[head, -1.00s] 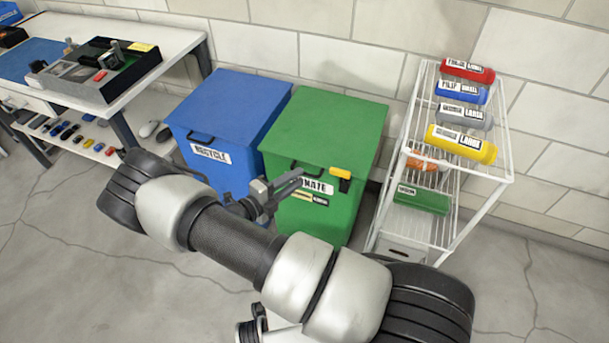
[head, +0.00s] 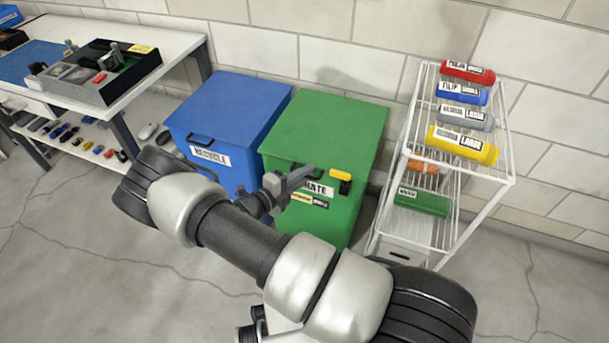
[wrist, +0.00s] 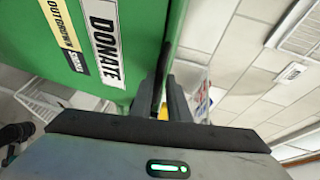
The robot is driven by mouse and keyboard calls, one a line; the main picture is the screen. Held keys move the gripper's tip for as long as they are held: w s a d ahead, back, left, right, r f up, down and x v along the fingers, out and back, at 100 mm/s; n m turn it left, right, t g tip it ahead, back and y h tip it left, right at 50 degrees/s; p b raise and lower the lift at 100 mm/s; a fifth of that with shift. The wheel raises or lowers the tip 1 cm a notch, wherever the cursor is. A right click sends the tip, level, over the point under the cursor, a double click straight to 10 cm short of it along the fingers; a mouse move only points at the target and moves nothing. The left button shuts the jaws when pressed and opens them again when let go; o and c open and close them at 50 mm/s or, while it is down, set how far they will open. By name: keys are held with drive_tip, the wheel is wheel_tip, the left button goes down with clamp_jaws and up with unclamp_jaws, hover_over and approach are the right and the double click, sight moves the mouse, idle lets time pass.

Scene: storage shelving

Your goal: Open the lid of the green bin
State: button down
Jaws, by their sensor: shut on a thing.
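The green bin (head: 335,220) stands against the wall with its lid (head: 325,125) down. Its front carries a DONATE label (head: 318,188), which also shows in the wrist view (wrist: 104,42). My gripper (head: 303,180) is at the top front edge of this bin, in front of the label. In the wrist view its two fingers (wrist: 170,103) are close together on the dark lid handle (wrist: 162,75). My gripper hides most of the handle in the head view. An orange and black piece (head: 341,180) sits on the bin's front, right of my gripper.
A blue RECYCLE bin (head: 232,105) stands close on the left. A white wire rack (head: 455,210) with several coloured cylinders stands close on the right. A workbench (head: 180,45) is at the far left. The floor in front is open.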

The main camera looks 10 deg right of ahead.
drive_tip(key=shift+s+f, duration=0.1)
drive_tip(key=shift+f, duration=0.15)
